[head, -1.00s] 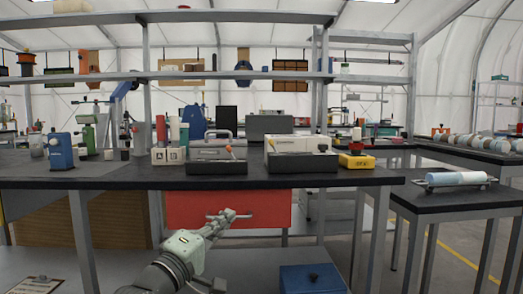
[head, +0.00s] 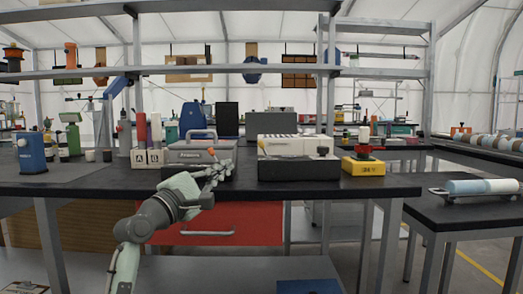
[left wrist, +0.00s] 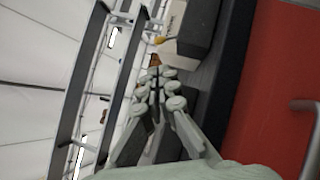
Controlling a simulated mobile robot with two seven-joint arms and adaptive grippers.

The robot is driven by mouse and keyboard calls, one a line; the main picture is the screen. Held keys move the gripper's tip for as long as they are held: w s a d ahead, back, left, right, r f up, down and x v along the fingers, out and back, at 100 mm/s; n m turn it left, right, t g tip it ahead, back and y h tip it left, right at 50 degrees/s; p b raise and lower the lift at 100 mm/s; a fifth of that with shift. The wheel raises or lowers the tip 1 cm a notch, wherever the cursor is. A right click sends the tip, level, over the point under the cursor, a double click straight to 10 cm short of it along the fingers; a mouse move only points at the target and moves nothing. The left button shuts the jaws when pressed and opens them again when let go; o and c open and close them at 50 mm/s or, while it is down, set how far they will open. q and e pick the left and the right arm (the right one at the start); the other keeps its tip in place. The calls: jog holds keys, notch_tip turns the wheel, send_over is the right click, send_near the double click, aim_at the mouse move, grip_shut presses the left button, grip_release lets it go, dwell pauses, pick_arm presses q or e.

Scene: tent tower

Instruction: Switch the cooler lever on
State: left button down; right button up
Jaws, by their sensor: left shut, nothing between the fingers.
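A grey box device with a blue-grey handle (head: 190,153) stands on the black-topped bench, left of centre. A small orange-red lever tip (head: 212,152) shows at its front; an orange tip also shows just beyond my fingers in the left wrist view (left wrist: 155,60). My left gripper (head: 224,168) is shut and empty, in front of this device's right side; whether it touches the lever I cannot tell. A cream box device (head: 292,146) on a dark base stands to the right, with a black-knobbed lever (head: 322,151). I cannot read which device is the cooler.
A yellow block device (head: 363,166) stands right of the cream device. Lettered white blocks (head: 147,158) and a blue device (head: 31,153) stand left. A red drawer front (head: 235,224) with a metal handle is below the bench edge. An overhead shelf (head: 230,69) spans above.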

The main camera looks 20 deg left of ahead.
pick_arm(q)
jog(key=shift+w+d, duration=0.15)
jog(key=shift+w, duration=0.35)
jog(key=shift+r, duration=0.1)
pick_arm(e)
jog(key=shift+w+d, duration=0.15)
jog(key=shift+w, duration=0.3)
pick_arm(q)
jog(key=shift+s, duration=0.15)
jog(key=x, duration=0.9)
jog(key=shift+b, duration=0.3)
jog(key=shift+w+d+r, duration=0.1)
jog(key=shift+w, duration=0.45)
pick_arm(e)
jog(key=shift+s+a+r+t, duration=0.1)
jog(key=shift+s+r+t, duration=0.2)
jog(key=shift+r, duration=0.3)
jog(key=shift+s+a+r+t, duration=0.15)
jog(key=shift+r+t, duration=0.15)
jog(key=shift+r, duration=0.25)
jog(key=shift+w+d, duration=0.1)
